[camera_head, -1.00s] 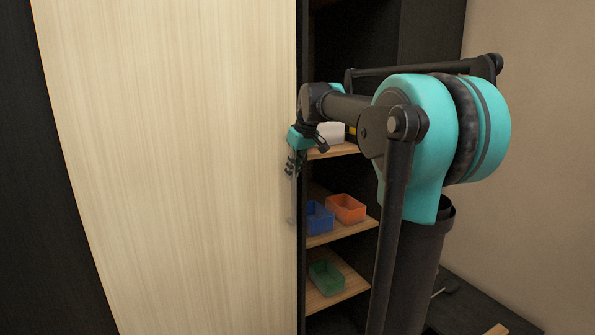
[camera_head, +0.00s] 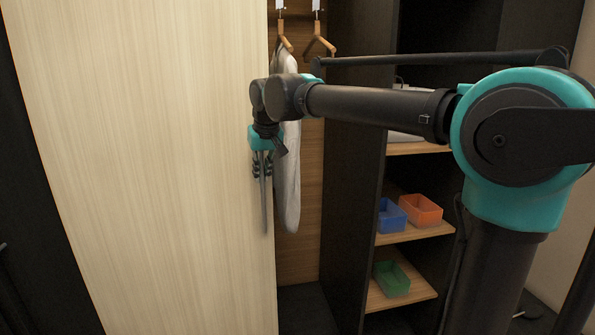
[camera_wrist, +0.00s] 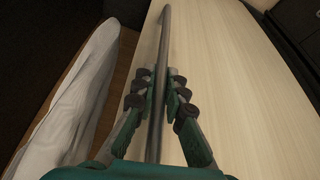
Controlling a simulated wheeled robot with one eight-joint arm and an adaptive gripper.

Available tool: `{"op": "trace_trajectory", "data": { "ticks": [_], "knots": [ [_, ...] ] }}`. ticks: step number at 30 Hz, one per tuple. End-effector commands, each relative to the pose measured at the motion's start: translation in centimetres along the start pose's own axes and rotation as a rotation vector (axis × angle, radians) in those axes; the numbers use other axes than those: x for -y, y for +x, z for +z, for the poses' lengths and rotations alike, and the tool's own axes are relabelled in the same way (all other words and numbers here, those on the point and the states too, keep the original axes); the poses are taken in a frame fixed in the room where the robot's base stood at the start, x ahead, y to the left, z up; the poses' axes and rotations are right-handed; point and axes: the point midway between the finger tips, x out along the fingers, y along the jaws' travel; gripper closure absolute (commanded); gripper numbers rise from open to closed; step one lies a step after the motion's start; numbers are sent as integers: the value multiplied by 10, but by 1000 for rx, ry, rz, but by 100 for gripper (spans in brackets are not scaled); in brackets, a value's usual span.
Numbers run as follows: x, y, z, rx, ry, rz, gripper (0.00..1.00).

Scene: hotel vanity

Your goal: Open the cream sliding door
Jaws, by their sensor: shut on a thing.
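The cream sliding door (camera_head: 150,180) fills the left of the head view, with a dark closet opening to the right of its edge. A long grey vertical bar handle (camera_head: 264,205) is fixed near the door's right edge. My gripper (camera_head: 262,168) is at the upper part of this handle. In the wrist view, the two sets of black finger pads of my gripper (camera_wrist: 157,92) close on either side of the handle (camera_wrist: 163,50). The door's pale face also shows in the wrist view (camera_wrist: 235,80).
In the opening, a white garment (camera_head: 288,170) hangs close to the door's edge, below wooden hangers (camera_head: 319,42). Shelves to the right hold a blue bin (camera_head: 391,216), an orange bin (camera_head: 421,210) and a green bin (camera_head: 391,279). A dark upright panel (camera_head: 350,180) divides the closet.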

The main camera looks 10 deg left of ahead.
Motion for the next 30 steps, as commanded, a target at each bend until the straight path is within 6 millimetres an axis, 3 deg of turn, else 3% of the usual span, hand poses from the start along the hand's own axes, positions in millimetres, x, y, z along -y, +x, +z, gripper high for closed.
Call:
{"op": "trace_trajectory", "data": {
  "ticks": [1, 3, 12, 21, 30],
  "knots": [
    [21, 1, -3, 0, -8, -5, 100],
    [44, 3, -8, 0, -8, -4, 100],
    [122, 9, -22, 1, -4, -2, 100],
    [155, 12, -29, 0, -1, -1, 100],
    [159, 12, -30, 0, 0, 0, 100]
  ]
}}
